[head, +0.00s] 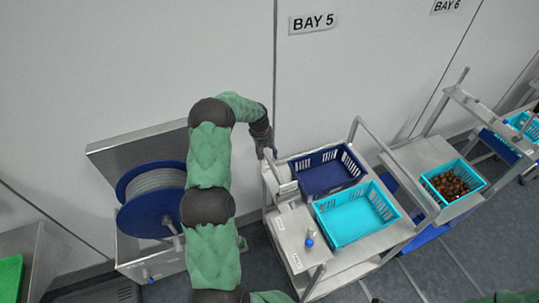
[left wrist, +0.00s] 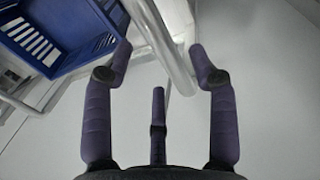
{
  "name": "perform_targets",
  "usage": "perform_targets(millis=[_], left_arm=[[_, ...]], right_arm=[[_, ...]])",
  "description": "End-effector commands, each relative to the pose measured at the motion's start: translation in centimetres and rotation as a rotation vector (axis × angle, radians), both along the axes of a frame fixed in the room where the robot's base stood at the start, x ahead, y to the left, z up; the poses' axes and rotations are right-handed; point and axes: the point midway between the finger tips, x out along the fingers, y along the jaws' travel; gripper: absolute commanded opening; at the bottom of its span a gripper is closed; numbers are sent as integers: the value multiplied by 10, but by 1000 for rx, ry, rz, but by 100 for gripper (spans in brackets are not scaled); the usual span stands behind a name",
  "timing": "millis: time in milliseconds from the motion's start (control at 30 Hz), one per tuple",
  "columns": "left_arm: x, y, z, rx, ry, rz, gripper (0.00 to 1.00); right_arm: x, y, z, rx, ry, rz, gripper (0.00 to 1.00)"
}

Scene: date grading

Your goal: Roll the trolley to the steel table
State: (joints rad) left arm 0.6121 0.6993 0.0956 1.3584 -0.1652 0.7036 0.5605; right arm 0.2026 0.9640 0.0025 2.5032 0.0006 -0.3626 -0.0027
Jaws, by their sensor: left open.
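A grey metal trolley (head: 372,248) stands right of centre in the head view. It carries a navy crate (head: 325,170) and a cyan crate (head: 357,214), both looking empty. My left gripper (head: 266,150) is at its far left corner, by the upright handle frame. In the left wrist view, a pale handle bar (left wrist: 168,45) passes between the open fingertips of my left gripper (left wrist: 160,52); I see no grip on it. The navy crate (left wrist: 65,35) is just left of it. A grey metal surface (head: 22,243) at the lower left may be the steel table. My right gripper is out of view.
A blue reel (head: 150,200) stands in a metal housing left of my arm. A second metal stand (head: 420,155) holds a cyan crate of brown dates (head: 455,183), close to the trolley's right. A white wall (head: 180,60) runs behind. Dark floor shows in front at right.

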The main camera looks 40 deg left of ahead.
Motion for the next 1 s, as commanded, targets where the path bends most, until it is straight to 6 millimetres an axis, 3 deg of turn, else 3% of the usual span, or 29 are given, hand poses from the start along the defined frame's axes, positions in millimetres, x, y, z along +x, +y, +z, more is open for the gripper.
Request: perform_targets(millis=[200,567,767,1000], left_arm=[[3,-2,-20,0,0,0,58],[4,-2,-24,1,0,0,58],[4,-2,-24,1,0,0,2],[4,-2,-24,0,0,0,0]], right_arm=[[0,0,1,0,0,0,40],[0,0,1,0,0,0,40],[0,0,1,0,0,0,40],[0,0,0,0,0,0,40]])
